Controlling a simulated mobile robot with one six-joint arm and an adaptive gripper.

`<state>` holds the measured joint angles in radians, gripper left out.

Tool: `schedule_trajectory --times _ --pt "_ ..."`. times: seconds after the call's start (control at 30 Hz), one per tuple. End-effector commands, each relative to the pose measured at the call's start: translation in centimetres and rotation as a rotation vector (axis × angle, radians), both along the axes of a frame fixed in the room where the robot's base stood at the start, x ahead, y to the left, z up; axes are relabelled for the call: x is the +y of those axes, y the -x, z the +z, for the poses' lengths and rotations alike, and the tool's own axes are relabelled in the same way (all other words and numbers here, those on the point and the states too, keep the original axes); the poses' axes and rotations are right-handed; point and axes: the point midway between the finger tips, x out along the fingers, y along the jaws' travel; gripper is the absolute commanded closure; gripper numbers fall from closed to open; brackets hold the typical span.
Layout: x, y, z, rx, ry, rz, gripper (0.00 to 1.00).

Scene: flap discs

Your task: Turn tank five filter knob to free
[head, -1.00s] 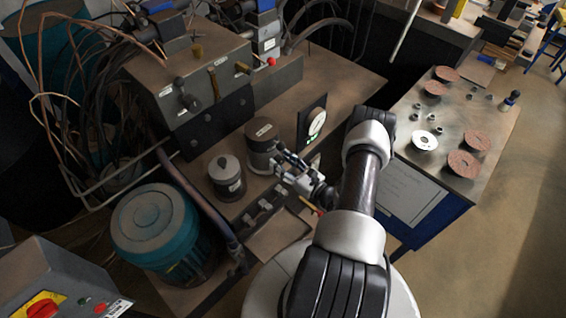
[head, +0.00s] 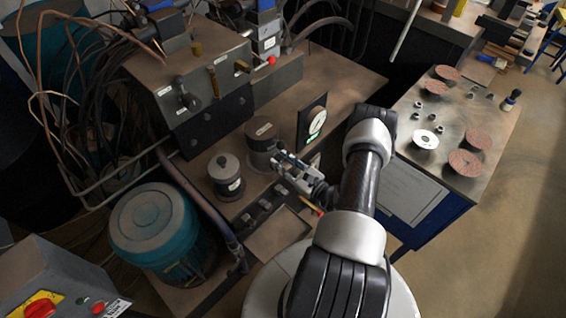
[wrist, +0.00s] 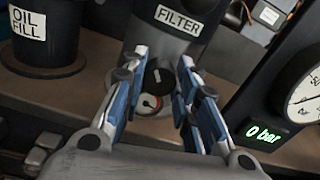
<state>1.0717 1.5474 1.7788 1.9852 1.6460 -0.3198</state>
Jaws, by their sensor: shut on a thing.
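The filter housing (head: 262,135) is a dark cylinder at the middle of the bench; its FILTER label shows at the top of the wrist view (wrist: 178,16). On its front is a small black knob (wrist: 158,82) with a white pointer line that points roughly up in the wrist view. In the head view my gripper (head: 279,163) is against the housing's front, and the knob is hidden.
The oil fill can (wrist: 48,30) stands left of the filter, also in the head view (head: 226,178). A pressure gauge (wrist: 306,92) reading 0 bar is close on the right. A side table (head: 455,120) holds several flap discs. A teal motor (head: 155,225) stands at left.

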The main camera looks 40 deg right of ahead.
Motion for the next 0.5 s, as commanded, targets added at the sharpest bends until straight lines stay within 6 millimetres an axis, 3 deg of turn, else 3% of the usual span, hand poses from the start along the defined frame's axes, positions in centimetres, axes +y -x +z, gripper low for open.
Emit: schedule_trajectory --times 0.3,0.33,0.5 --pt "0.04 0.0 -0.02 -0.001 0.017 0.0 0.96" --pt "0.03 0.0 -0.01 -0.001 0.017 0.0 0.71" --pt "0.03 0.0 -0.01 -0.001 0.017 0.0 0.6"
